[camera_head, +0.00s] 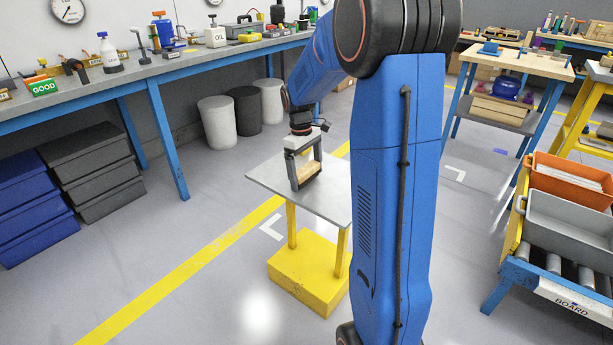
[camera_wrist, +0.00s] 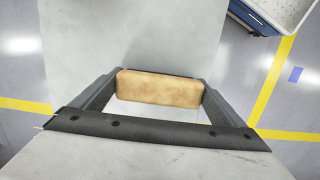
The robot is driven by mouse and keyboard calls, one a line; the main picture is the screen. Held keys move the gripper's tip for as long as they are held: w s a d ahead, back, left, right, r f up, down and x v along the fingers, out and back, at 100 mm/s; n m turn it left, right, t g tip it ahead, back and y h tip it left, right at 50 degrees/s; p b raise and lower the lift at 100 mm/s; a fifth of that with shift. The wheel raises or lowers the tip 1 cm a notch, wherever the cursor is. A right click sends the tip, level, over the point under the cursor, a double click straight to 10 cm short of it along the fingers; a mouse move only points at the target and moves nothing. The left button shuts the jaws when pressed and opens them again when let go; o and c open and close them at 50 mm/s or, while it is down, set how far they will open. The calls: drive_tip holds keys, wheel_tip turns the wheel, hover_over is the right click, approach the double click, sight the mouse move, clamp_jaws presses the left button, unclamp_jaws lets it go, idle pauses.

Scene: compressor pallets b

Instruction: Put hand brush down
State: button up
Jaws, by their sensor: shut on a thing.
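The hand brush shows as a tan wooden block (camera_wrist: 160,88) in the wrist view, lying crosswise between the two dark fingers. In the head view the same brush (camera_head: 311,171) sits low between the fingertips. My gripper (camera_wrist: 160,90) is shut on the brush, with one finger at each end of the block. In the head view my gripper (camera_head: 308,177) points down over the grey top of a small table (camera_head: 270,178). The brush is at or just above the tabletop; I cannot tell whether it touches. Its bristles are not visible.
The small table has yellow legs and a yellow base (camera_head: 303,280), and its visible top is otherwise bare. A long workbench (camera_head: 165,67) with bottles and tools runs along the back left. Bins (camera_head: 570,205) on a roller stand are at the right. My arm hides part of the table's right side.

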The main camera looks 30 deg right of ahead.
drive_tip(key=shift+f, duration=0.5)
drive_tip(key=shift+f, duration=0.2)
drive_tip(key=o, duration=1.1)
